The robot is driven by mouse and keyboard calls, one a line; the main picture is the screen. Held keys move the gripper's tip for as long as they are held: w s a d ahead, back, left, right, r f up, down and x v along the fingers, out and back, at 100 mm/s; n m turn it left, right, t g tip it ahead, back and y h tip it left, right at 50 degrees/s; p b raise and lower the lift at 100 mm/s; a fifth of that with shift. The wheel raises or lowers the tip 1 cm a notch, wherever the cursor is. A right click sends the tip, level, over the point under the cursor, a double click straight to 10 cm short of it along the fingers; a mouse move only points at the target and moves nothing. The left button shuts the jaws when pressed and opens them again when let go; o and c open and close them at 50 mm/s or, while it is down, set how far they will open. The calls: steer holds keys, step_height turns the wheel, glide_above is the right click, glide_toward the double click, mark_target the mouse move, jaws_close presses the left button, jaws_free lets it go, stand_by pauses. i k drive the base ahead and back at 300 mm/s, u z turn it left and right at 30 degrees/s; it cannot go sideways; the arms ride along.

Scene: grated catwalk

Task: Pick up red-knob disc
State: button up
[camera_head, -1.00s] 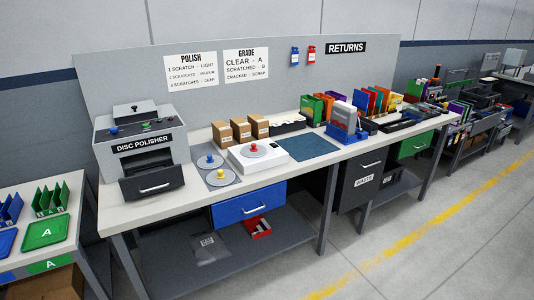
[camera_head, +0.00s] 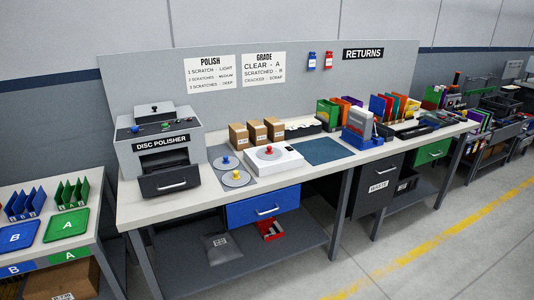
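A disc with a red knob (camera_head: 269,151) sits on top of a white box-shaped device (camera_head: 292,161) on the workbench. To its left, two grey discs lie on a grey mat: one with a blue knob (camera_head: 225,161) and one with a yellow knob (camera_head: 236,177). My gripper and arm do not show in the head view.
The disc polisher (camera_head: 161,148) stands at the bench's left end. Several small cardboard boxes (camera_head: 256,132) stand behind the white device, and a dark blue mat (camera_head: 322,151) lies to its right. A side table with a green tray (camera_head: 66,225) is at left. The floor in front is clear.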

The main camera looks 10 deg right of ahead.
mark_target(269, 152)
steer(key=i, duration=0.9)
